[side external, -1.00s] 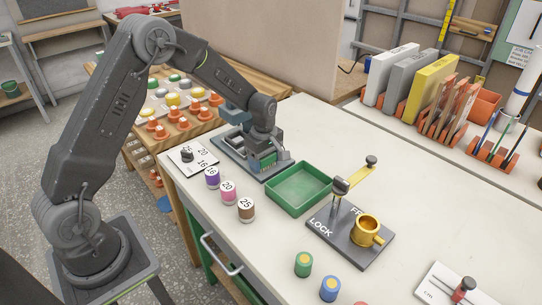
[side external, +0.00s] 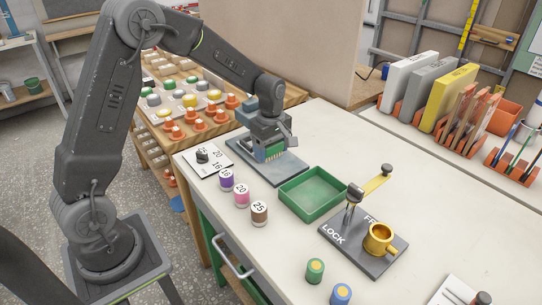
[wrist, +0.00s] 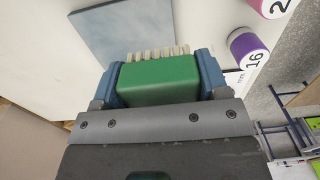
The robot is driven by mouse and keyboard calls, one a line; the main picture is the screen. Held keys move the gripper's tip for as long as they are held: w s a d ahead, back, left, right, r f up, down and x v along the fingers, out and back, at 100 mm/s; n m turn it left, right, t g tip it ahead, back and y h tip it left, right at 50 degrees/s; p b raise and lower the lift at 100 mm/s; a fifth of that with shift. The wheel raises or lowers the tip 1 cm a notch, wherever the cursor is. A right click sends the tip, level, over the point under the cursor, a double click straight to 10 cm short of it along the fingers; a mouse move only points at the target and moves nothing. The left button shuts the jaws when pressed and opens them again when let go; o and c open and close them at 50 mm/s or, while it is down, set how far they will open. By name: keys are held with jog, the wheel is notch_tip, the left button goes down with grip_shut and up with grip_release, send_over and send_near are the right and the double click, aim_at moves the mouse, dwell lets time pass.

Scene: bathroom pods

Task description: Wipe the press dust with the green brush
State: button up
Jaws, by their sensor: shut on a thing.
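My gripper (wrist: 161,72) is shut on the green brush (wrist: 160,80), with its two blue fingers on either side of the block. Pale bristles stick out beyond the brush's far edge in the wrist view. In the side view the brush (side external: 274,153) is over the grey-blue press plate (side external: 293,169), which also shows in the wrist view (wrist: 120,35). I cannot tell whether the bristles touch the plate. No dust can be made out on the visible part of the plate.
A green tray (side external: 312,209) stands right of the plate. Purple, pink and brown numbered cylinders (side external: 242,197) stand in front. A lock plate (side external: 375,262) with a gold cup (side external: 379,238) lies farther right. The table behind the tray is clear.

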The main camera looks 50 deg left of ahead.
jog(key=shift+r, duration=0.7)
